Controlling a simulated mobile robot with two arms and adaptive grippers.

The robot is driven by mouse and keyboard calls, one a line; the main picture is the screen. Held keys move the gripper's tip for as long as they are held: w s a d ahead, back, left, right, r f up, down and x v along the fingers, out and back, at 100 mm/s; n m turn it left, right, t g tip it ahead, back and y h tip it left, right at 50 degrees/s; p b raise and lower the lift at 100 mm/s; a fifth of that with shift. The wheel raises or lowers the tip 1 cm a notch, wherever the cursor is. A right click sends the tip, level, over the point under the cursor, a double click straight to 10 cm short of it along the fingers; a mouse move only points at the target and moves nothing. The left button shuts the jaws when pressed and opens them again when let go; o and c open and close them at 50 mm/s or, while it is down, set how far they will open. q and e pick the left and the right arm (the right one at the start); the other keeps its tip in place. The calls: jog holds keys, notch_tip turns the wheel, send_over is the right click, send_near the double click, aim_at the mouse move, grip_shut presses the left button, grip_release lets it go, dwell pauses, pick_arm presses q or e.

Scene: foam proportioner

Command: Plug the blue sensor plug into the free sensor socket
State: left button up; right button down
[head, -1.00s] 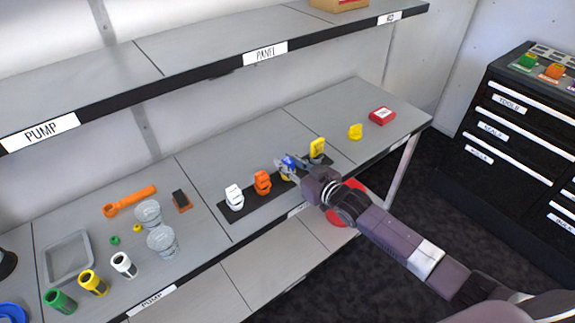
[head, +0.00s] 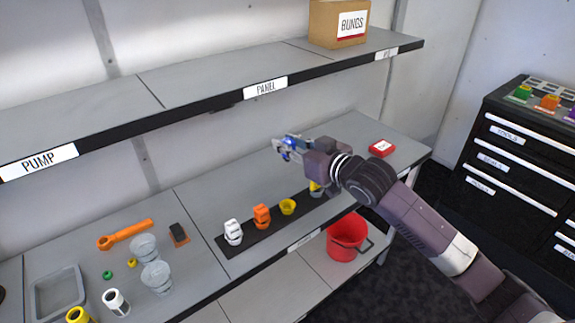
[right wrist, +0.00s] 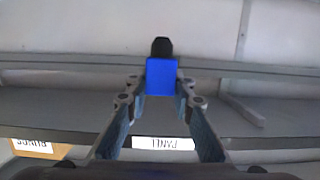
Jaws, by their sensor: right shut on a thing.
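My right gripper (head: 283,146) is shut on the blue sensor plug (head: 291,142) and holds it in the air above the black strip (head: 262,228) on the table. In the right wrist view the plug (right wrist: 161,76) is a blue block with a black end, between the fingertips (right wrist: 160,88). On the strip, a white plug (head: 233,231) and an orange plug (head: 262,215) stand in a row. A yellow socket (head: 288,207) beside them is open at the top with nothing in it. A yellow plug (head: 314,187) further right is partly hidden by my arm. My left gripper is not in view.
A shelf (head: 215,75) with a "BUNGS" box (head: 338,24) runs above the table behind the gripper. A red case (head: 382,148) lies at the table's right end. A red bucket (head: 347,238) stands below. Cups, a wrench and a tray occupy the left.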

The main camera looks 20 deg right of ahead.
aim_at(288, 142)
notch_tip(288, 142, up, 7)
jog(key=p, duration=0.5)
jog(key=shift+f, duration=0.1)
jog(key=shift+s+f, duration=0.15)
jog(key=shift+f, duration=0.15)
jog(key=s+f+n+g+y+b, duration=0.1)
jog(key=s+f+n+g+y, duration=0.2)
jog(key=s, duration=1)
jog(key=s+a+f+n+g+y+b, duration=0.1)
jog(key=s+f+n+g+y, duration=0.1)
jog(key=s, duration=1.1)
notch_tip(288, 142, down, 4)
jog(key=n+y, duration=0.1)
jog(key=y, duration=0.1)
jog(key=shift+s+r+n+g+y, duration=0.2)
jog(key=shift+n+g+y, duration=0.1)
jog(key=shift+n+g, duration=0.1)
jog(key=shift+w, duration=0.15)
